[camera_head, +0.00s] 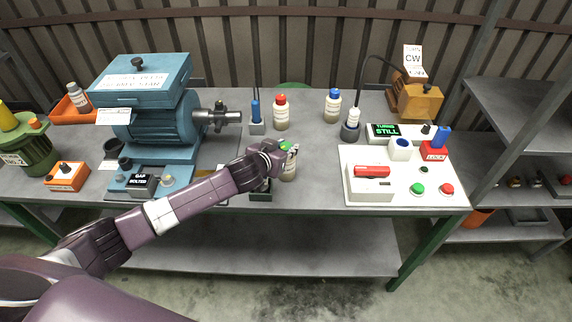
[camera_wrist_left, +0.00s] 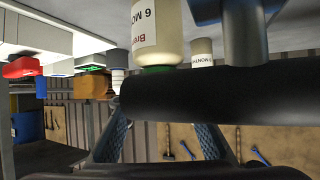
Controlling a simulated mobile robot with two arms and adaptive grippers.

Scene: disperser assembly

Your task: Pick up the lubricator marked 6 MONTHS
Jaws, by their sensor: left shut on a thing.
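The lubricator marked "6 MO..." is a cream bottle with a green cap (camera_head: 289,172). It also shows upside down at the top of the left wrist view (camera_wrist_left: 157,30), its label partly cut off. My left gripper (camera_head: 284,148) is shut on it near the green cap, over the front of the table. I cannot tell whether its base touches the table. A red-capped bottle (camera_head: 281,115) and a blue-capped bottle (camera_head: 332,108) stand behind it. My right gripper is not in view.
A blue motor unit (camera_head: 155,125) stands left of my gripper. A white control panel (camera_head: 405,190) with coloured buttons is at the right. A small blue-handled tool in a holder (camera_head: 256,124) stands behind the gripper. The table (camera_head: 318,165) is clear between bottle and panel.

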